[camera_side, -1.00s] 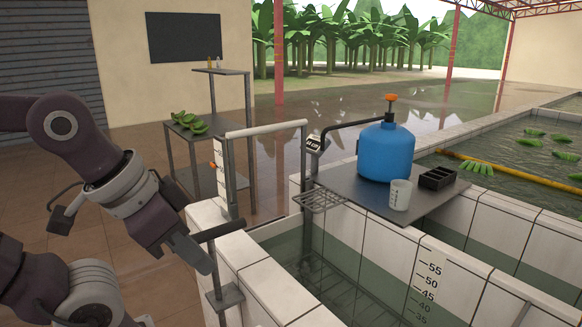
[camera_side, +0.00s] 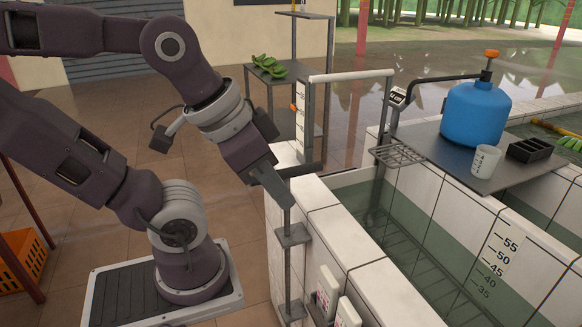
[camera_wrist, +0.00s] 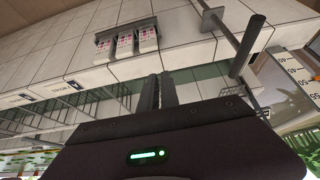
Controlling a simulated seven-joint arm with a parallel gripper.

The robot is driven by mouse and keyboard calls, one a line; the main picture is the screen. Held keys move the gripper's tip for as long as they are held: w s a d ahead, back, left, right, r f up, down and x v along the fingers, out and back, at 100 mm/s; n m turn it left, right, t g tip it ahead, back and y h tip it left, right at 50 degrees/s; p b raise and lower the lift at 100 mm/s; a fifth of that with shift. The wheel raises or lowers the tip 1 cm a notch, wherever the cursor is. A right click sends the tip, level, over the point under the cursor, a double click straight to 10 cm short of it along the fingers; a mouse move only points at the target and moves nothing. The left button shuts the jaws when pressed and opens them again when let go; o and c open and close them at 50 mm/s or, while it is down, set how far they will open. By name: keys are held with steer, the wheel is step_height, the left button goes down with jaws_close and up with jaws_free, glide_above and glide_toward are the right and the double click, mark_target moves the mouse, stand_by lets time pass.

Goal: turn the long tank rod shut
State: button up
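A tall thin grey rod (camera_side: 288,268) stands upright against the near outer wall of the tiled tank (camera_side: 330,222), passing through small bracket plates. A dark bar handle (camera_side: 303,170) lies level at its top, pointing right over the tank's rim. In the wrist view, the dark bar handle (camera_wrist: 249,45) is to the right of my fingers. My gripper (camera_side: 284,196) overlaps the rod's upper part just below the handle in the side view; contact is unclear. In the wrist view, my gripper (camera_wrist: 160,76) has a narrow gap between its fingers and nothing visible in it.
White boxes with printed fronts (camera_side: 327,288) hang on the tank's outer wall below. A white scale post (camera_side: 300,118) with an orange marker stands behind the handle. A blue canister (camera_side: 474,115), a white cup (camera_side: 485,160) and a black tray (camera_side: 529,149) stand on a grey shelf (camera_side: 435,150).

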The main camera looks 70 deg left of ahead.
steer(key=o, duration=0.7)
steer(key=shift+g+y, duration=0.5)
steer(key=shift+g, duration=0.3)
steer(key=w+a, duration=0.1)
steer(key=w+a+r, duration=0.1)
steer(key=w, duration=0.1)
steer(key=w+a, duration=0.1)
steer(key=shift+w+a+r, duration=0.15)
steer(key=shift+w+a, duration=0.15)
steer(key=shift+w, duration=0.1)
steer(key=w+a+g+y, duration=0.1)
steer(key=w+a+g, duration=0.1)
steer(key=w+a, duration=0.4)
steer(key=shift+w+a+f, duration=0.25)
steer(key=shift+a+f, duration=0.2)
steer(key=shift+a, duration=0.65)
steer(key=g, duration=0.2)
glide_above(308, 165)
steer(key=d, duration=0.1)
step_height(308, 165, down, 3)
steer(key=f, duration=0.5)
steer(key=shift+a+f, duration=0.2)
steer(key=shift+a, duration=0.2)
steer(key=shift+f, duration=0.45)
jaws_close()
steer(key=shift+r, duration=0.1)
